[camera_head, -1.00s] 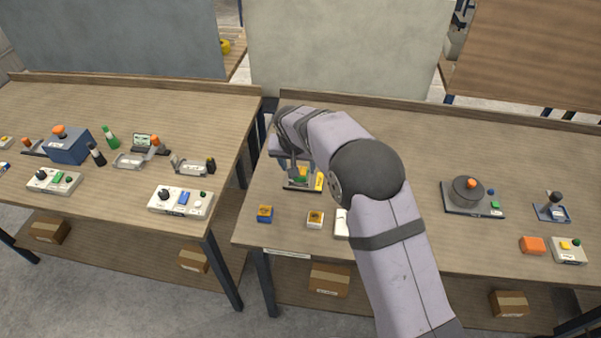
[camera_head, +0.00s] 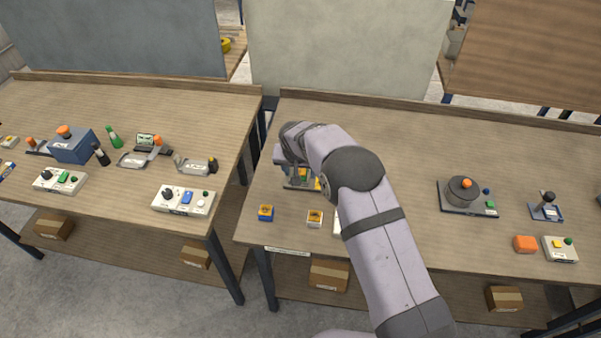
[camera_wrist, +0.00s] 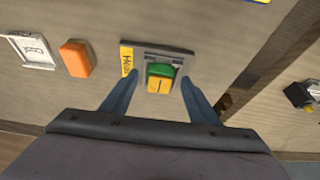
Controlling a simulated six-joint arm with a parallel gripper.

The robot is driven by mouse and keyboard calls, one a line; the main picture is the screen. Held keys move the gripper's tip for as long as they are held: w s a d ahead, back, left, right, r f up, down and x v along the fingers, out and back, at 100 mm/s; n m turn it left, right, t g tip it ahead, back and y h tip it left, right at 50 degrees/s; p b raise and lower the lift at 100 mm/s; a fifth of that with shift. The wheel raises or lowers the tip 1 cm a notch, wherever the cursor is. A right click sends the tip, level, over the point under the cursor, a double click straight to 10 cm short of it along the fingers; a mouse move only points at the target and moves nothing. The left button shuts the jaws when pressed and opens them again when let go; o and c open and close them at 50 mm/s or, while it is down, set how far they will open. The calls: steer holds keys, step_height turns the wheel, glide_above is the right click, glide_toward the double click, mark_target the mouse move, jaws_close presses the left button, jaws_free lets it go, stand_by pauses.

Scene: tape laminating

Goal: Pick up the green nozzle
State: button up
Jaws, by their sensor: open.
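A green block-like part (camera_wrist: 160,71) with a yellow piece (camera_wrist: 157,84) on its near side sits on a small grey plate (camera_wrist: 152,50) in the wrist view. It is the green thing nearest my gripper; I cannot tell for sure that it is the nozzle. My gripper (camera_wrist: 160,78) is open, its two blue-grey fingers on either side of the green part, with a gap on each side. Whether the tips are at its height is unclear. In the head view my gripper (camera_head: 284,157) is over the fixture (camera_head: 301,184), and my arm hides much of it.
An orange block (camera_wrist: 76,58) and a white frame-like piece (camera_wrist: 32,50) lie left of the plate in the wrist view. A round grey device (camera_head: 463,192) stands farther right. The table's back is clear.

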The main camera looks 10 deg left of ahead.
steer(key=c, duration=1.2)
steer(key=shift+r, duration=0.1)
